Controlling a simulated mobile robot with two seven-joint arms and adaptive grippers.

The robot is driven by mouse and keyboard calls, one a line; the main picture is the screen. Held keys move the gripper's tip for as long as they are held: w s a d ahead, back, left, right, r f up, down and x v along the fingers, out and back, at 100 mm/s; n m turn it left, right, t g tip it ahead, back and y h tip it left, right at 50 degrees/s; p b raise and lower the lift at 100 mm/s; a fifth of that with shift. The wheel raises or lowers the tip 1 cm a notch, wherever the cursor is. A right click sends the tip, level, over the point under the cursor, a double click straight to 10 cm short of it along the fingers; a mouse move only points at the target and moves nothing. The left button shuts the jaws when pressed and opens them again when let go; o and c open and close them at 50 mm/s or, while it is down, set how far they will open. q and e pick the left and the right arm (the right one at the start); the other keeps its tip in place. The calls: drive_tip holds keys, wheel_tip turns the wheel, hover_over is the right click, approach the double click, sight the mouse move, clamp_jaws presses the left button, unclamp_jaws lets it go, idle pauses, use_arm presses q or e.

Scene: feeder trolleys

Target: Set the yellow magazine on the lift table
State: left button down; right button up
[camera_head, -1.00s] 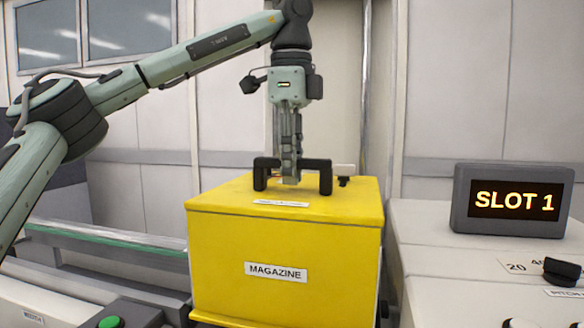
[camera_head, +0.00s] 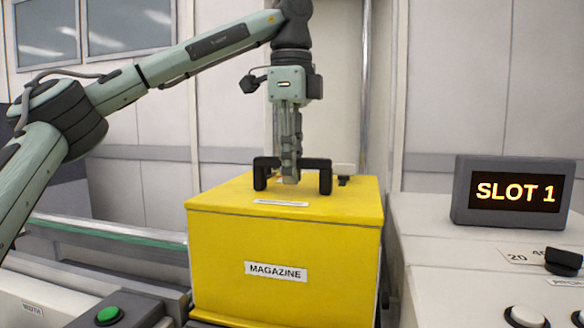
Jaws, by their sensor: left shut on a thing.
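The yellow magazine (camera_head: 285,240) is a large box with a "MAGAZINE" label on its front and a black handle (camera_head: 319,166) on top. It fills the lower middle of the head view and looks upright. My left gripper (camera_head: 290,178) points straight down from above, shut on the handle. The magazine's underside is cut off or hidden, so I cannot tell whether it touches anything below. I cannot make out the lift table clearly. My right gripper is not in view.
A "SLOT 1" display (camera_head: 514,194) stands on a pale console (camera_head: 435,260) close to the magazine's right. A green button (camera_head: 109,315) is at lower left. A green-edged rail (camera_head: 110,232) runs behind it on the left. A pale panelled wall closes the back.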

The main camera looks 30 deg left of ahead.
use_arm(q)
drive_tip(key=shift+f+b, duration=0.45)
drive_tip(key=shift+f, duration=0.05)
idle(0.3)
drive_tip(key=c, duration=1.3)
unclamp_jaws()
drive_tip(key=shift+r, duration=0.1)
drive_tip(key=shift+f, duration=0.3)
drive_tip(key=r, duration=1.2)
drive_tip(key=shift+s+r, duration=0.2)
